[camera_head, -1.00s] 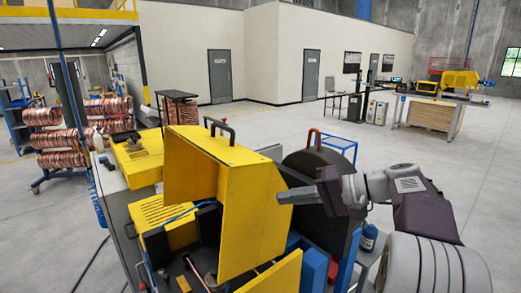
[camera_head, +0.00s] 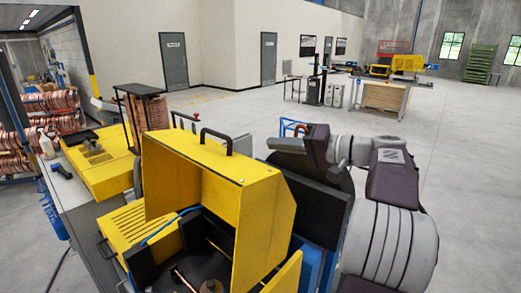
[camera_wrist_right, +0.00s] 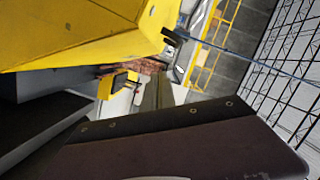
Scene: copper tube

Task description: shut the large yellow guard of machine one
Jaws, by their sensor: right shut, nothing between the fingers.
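The large yellow guard (camera_head: 262,215) stands raised on the machine in front of me, with a black handle (camera_head: 216,138) on its top. Its open side shows the dark inside of the machine with a copper tube (camera_head: 187,281). My right gripper (camera_head: 272,145) is shut and empty, pointing left, just behind and right of the guard's top edge. I cannot tell whether it touches the guard. In the right wrist view, yellow sheet metal (camera_wrist_right: 75,35), apparently the guard, fills the upper left, close to the dark gripper parts. My left gripper is not in view.
Open floor lies behind and to the right.

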